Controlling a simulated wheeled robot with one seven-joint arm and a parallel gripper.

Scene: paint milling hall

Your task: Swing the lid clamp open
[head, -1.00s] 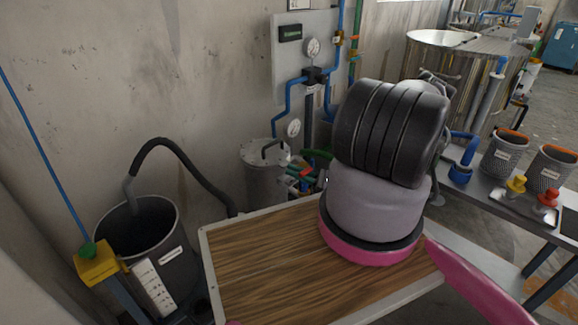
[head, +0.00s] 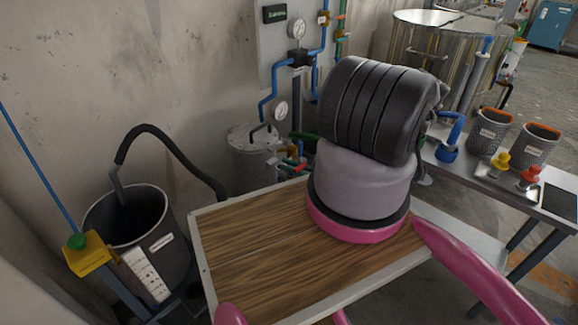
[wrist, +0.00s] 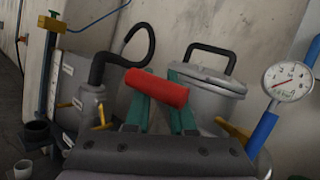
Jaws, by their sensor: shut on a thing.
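In the wrist view, a red cylindrical handle (wrist: 157,87) lies across the tips of my gripper (wrist: 158,98). The green fingers are shut on this handle, which I take to be the lid clamp's. Behind it stands a grey metal vessel (wrist: 222,100) with a round lid (wrist: 213,80) and a black bail handle. In the head view the vessel (head: 253,160) stands beyond the wooden top, below the wall panel. Small red, green and yellow parts show beside it, partly hidden by my arm. The clamp's hinge and its exact angle cannot be made out.
A pressure gauge (head: 281,110) on blue pipe (head: 262,105) is close to the vessel's right. A black bucket (head: 130,225) with a hose stands left. A grey side table (head: 505,190) with mesh cups (head: 488,130) is right. A large steel tank (head: 432,60) stands behind.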

